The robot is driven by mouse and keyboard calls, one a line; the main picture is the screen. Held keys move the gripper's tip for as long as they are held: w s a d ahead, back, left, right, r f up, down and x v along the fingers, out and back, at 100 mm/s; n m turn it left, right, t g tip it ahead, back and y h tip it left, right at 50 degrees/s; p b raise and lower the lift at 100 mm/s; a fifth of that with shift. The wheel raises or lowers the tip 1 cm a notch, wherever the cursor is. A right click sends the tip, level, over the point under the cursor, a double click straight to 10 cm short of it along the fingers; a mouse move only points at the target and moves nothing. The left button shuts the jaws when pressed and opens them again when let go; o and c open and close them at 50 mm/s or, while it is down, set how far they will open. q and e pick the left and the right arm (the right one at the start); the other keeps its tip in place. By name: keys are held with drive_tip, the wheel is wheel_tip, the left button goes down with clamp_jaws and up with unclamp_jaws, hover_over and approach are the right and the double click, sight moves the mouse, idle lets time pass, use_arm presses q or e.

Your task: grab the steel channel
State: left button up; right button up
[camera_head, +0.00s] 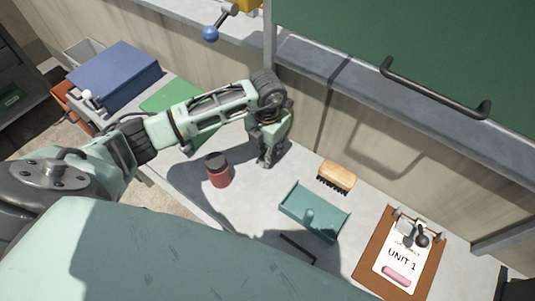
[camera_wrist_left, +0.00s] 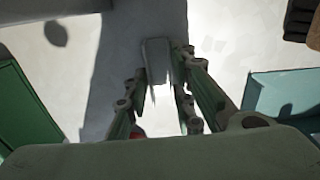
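My left gripper (camera_head: 268,152) points down at the grey worktop, behind the dark-capped red jar. In the left wrist view my left gripper (camera_wrist_left: 160,70) has its two fingers apart, one on each side of a small grey upright piece (camera_wrist_left: 157,58), which looks like the steel channel. I cannot tell whether the fingers touch it or a narrow gap is left. In the head view the fingers largely hide this piece. My right gripper is not in view.
The red jar (camera_head: 217,170) stands close to my left gripper. A wooden brush (camera_head: 337,176), a teal tray (camera_head: 300,216) and a clipboard (camera_head: 372,262) lie to the right. A wall stands behind.

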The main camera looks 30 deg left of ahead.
use_arm(q)
clamp_jaws()
drive_tip(key=shift+r, duration=0.1)
